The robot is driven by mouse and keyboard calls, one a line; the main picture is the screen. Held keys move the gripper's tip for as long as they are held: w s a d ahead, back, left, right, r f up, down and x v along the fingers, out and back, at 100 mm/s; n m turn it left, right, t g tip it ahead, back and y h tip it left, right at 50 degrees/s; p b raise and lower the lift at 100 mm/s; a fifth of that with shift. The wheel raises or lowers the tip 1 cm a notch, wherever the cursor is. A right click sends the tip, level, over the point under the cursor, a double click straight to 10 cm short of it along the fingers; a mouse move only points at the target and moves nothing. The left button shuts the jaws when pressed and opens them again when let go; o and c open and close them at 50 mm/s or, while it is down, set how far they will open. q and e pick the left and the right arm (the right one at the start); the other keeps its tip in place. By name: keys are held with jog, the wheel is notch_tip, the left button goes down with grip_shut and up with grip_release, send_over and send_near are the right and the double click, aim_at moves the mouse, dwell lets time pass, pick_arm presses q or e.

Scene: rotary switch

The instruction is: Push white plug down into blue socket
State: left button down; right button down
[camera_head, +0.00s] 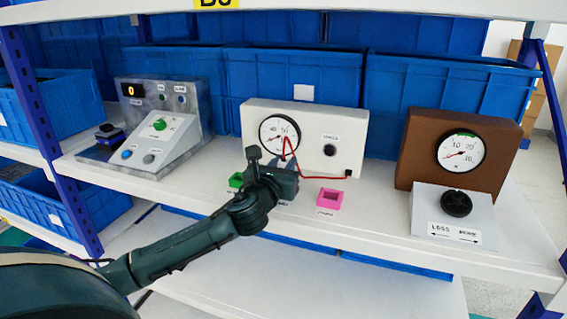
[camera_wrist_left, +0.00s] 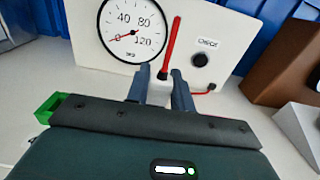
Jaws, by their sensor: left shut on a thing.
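The white plug (camera_wrist_left: 160,93) is between the two fingers of my left gripper (camera_wrist_left: 161,90) in the left wrist view, with a red cable (camera_wrist_left: 171,45) rising from its dark top. In the head view my left gripper (camera_head: 284,163) is low over the shelf in front of the white gauge box (camera_head: 340,128) and mostly hides the plug. I cannot make out the blue socket; in both views my gripper covers the area between the green socket (camera_head: 236,180) and the pink socket (camera_head: 329,198). The plug's lower end is hidden. My right gripper is not in view.
The red cable runs to the right side of the white box. A grey control panel (camera_head: 178,140) stands at the left. A brown gauge box (camera_head: 412,150) with a black rotary knob (camera_head: 456,203) stands at the right. Blue crates (camera_head: 290,78) line the back.

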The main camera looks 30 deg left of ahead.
pick_arm(q)
jog(key=shift+f, duration=0.15)
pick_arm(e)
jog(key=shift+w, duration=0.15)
pick_arm(q)
jog(key=shift+f+b, duration=0.45)
jog(key=shift+f, duration=0.3)
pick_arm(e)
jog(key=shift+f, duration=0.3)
pick_arm(q)
jog(key=shift+f+b, duration=0.45)
jog(key=shift+f, duration=0.4)
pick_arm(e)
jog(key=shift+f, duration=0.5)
pick_arm(q)
jog(key=c, duration=1.1)
grip_release()
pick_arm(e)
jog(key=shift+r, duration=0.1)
pick_arm(q)
jog(key=shift+s, duration=0.15)
jog(key=b+v, duration=0.1)
jog(key=v, duration=1.2)
jog(key=shift+a+b, duration=0.1)
jog(key=shift+b, duration=0.25)
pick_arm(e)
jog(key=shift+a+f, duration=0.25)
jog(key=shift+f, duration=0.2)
